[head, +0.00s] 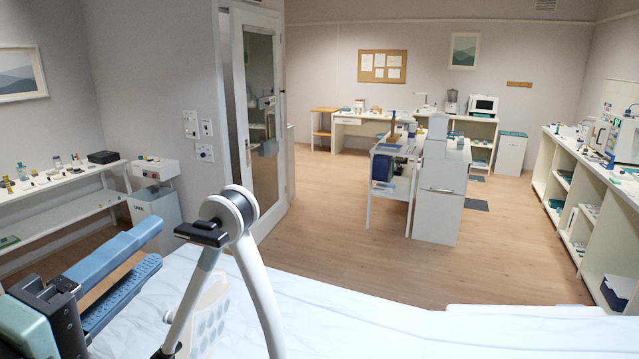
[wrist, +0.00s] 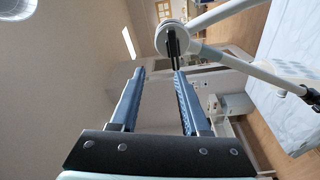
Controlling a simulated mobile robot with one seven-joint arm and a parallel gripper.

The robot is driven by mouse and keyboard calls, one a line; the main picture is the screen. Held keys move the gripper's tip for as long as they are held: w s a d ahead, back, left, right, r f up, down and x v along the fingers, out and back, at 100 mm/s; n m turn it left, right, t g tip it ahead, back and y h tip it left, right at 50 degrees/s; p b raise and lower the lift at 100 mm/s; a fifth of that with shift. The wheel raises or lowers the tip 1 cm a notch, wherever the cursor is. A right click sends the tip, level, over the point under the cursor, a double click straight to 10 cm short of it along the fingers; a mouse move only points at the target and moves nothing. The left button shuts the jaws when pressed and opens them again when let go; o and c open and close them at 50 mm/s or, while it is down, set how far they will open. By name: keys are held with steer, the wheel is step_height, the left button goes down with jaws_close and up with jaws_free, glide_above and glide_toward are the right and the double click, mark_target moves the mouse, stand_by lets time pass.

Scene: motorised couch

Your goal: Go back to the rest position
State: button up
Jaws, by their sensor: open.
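My gripper (head: 156,250) is at the lower left in the head view, with its two blue fingers apart and nothing between them. It also shows in the wrist view (wrist: 159,75), open and empty. The white couch (head: 340,325) fills the bottom of the head view and shows at the right in the wrist view (wrist: 287,105). A white jointed tube frame (head: 257,285) with a black handle (head: 202,233) stands in front of the couch surface, to the right of my gripper. The fingers look apart from it. A pale panel with grey-blue spots (head: 210,322) is partly behind the frame.
A glazed door (head: 262,110) is behind the frame. A shelf with small items (head: 75,185) stands at the left wall. A trolley (head: 390,180) and white cabinet (head: 440,205) stand mid-room. A long counter (head: 590,180) lines the right wall. The wooden floor beyond the couch is mostly clear.

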steer(key=w+d+r+m+t+y+b, duration=0.2)
steer(key=w+d+r+m+t+y, duration=0.15)
steer(key=d+r+m, duration=0.55)
steer(key=s+d+r+m+t+b, duration=0.1)
steer(key=s+d+r+m+t, duration=0.2)
steer(key=d, duration=0.7)
steer(key=s+r+t, duration=0.2)
steer(key=s+r, duration=0.2)
steer(key=s, duration=0.1)
steer(key=shift+m, duration=0.4)
